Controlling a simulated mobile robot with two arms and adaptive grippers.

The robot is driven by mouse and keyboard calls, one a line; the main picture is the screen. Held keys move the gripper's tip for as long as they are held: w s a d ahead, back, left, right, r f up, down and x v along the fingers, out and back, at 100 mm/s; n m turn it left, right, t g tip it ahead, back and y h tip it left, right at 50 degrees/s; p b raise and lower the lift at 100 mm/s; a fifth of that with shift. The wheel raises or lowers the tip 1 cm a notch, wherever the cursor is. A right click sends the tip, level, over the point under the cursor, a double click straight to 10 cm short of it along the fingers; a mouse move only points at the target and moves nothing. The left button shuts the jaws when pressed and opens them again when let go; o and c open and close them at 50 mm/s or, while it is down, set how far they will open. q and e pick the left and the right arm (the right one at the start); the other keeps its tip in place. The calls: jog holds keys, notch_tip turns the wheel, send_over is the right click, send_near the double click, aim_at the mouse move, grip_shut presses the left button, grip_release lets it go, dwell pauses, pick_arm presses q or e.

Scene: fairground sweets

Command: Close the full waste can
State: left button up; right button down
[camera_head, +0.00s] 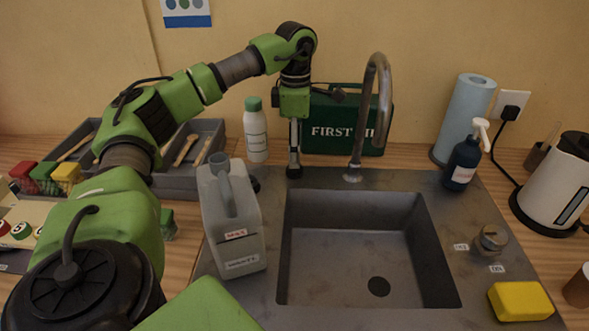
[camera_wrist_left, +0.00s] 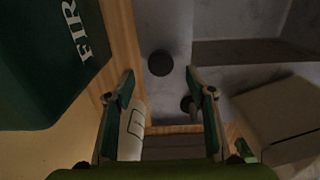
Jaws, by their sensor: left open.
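The waste can (camera_head: 251,231), a pale grey jerrycan with a red-lettered label, stands upright left of the sink. Its neck (camera_head: 218,160) shows no cap. My left gripper (camera_head: 294,172) points down just behind the sink's back left corner, right of that piece. It is open and empty. My right gripper is not in view.
A white bottle (camera_head: 256,136) and a green first-aid box (camera_head: 340,142) stand close behind the gripper. The curved tap (camera_head: 385,95) rises to its right. The sink (camera_head: 340,240) is empty. A soap bottle (camera_head: 462,165) and yellow sponge (camera_head: 520,301) are at right.

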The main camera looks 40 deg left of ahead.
aim_at(294, 172)
pick_arm(q)
notch_tip(294, 172, down, 5)
jog(key=shift+s+f+p, duration=0.1)
jog(key=shift+p, duration=0.45)
jog(key=c, duration=0.8)
